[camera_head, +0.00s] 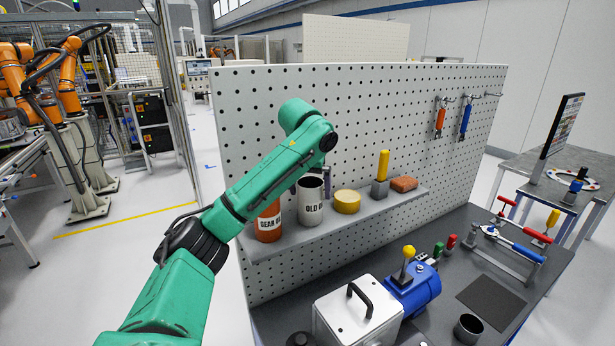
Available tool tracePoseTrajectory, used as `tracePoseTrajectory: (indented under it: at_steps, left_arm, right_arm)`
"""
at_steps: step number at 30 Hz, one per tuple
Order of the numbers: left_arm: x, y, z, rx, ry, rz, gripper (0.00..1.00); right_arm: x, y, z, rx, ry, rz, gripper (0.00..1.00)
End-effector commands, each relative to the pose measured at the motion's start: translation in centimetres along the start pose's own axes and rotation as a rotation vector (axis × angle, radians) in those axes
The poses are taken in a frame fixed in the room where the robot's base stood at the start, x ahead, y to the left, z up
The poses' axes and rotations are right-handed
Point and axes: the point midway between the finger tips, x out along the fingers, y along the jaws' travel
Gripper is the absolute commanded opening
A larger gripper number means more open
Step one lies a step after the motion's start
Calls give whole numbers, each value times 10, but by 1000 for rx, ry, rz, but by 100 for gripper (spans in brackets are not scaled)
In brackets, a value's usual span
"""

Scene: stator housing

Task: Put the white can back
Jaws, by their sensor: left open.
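The white can (311,208), with lettering that starts "OLD", stands upright on the grey shelf (350,220) of the pegboard. It is just right of an orange can (268,225) lettered "GEAR". My left arm reaches in from the left over the orange can. My left gripper (326,181) points down at the back right of the white can's rim and is open. Its fingertips are mostly hidden, so I cannot tell whether they touch the can. My right gripper is not in view.
On the shelf to the right are a yellow round tin (347,202), a yellow-handled tool in a grey block (380,188) and a reddish block (404,184). Below, the bench holds a white box with a handle (357,318), a blue motor (415,292) and an open dark cup (468,328).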

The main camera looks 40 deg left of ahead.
Motion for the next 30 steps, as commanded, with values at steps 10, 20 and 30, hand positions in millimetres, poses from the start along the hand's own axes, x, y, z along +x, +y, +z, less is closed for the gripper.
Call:
tracePoseTrajectory:
  at_steps: [10,20,30]
  left_arm:
    - [-73,-1,-2,0,7,-1,100]
    - [-104,0,0,1,3,0,100]
    - [-106,0,0,0,0,0,100]
  right_arm:
    - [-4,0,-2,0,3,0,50]
    - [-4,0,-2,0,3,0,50]
    - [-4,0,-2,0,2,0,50]
